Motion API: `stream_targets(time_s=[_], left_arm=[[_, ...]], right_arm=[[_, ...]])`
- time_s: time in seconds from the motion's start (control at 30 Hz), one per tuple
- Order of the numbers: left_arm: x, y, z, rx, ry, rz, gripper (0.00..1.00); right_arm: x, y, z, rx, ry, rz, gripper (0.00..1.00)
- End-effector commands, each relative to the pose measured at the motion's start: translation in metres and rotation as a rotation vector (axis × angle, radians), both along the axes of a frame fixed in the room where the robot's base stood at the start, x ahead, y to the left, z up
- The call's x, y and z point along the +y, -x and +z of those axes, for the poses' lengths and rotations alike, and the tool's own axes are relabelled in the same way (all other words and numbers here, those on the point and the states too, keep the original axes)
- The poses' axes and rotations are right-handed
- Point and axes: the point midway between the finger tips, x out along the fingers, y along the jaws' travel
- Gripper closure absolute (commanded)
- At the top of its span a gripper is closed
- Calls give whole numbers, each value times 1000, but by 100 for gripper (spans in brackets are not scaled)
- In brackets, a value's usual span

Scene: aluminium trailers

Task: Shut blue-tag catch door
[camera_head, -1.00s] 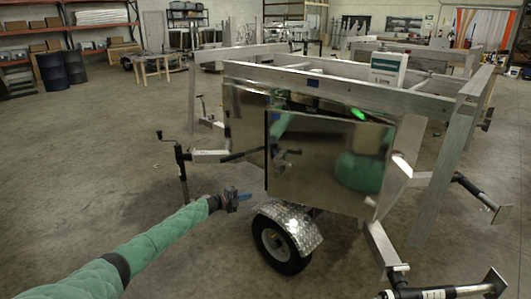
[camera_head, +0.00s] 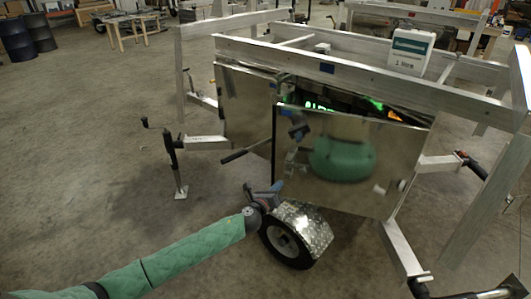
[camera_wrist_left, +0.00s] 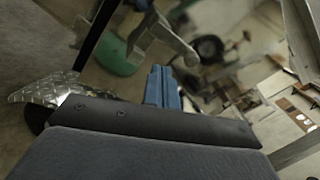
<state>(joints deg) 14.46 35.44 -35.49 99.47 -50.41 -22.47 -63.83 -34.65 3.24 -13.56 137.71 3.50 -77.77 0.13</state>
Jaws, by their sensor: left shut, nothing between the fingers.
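The mirror-like metal door (camera_head: 395,155) of the trailer box stands open, its dark left edge swung out from the box. Lit green parts show behind its top edge. A blue tag (camera_head: 327,69) sits on the frame rail above the door. My left gripper (camera_head: 264,188) is shut and empty, just left of and below the door's lower left corner, near the fender. In the left wrist view its blue fingers (camera_wrist_left: 163,87) are together, with the door's dark edge (camera_wrist_left: 96,32) beyond and reflections in the door. I cannot tell whether they touch it. The right gripper is out of view.
The diamond-plate fender (camera_head: 302,226) and wheel (camera_head: 284,242) lie close to my left gripper. A second shiny panel (camera_head: 240,105) is left of the door, with a black handle bar (camera_head: 245,150). A white box (camera_head: 410,50) stands on the frame.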

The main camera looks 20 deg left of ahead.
Motion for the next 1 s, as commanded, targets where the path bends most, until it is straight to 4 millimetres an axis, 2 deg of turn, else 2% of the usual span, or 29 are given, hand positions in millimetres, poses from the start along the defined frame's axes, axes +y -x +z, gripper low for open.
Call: stream_targets(time_s=[0.07, 0.2, 0.3, 0.57, 0.67, 1.0], left_arm=[[11, 0, 7, -32, -128, 76, 100], [33, -2, 6, -48, -338, 184, 100], [39, -3, 6, -50, -434, 215, 100], [40, -12, 7, -57, -503, 214, 100], [41, -24, 7, -56, -503, 215, 100], [41, -84, 7, -55, -500, 215, 100]], right_arm=[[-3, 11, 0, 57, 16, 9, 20], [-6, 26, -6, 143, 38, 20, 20], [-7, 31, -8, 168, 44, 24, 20], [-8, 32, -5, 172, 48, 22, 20], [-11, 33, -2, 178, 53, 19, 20], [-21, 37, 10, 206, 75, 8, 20]])
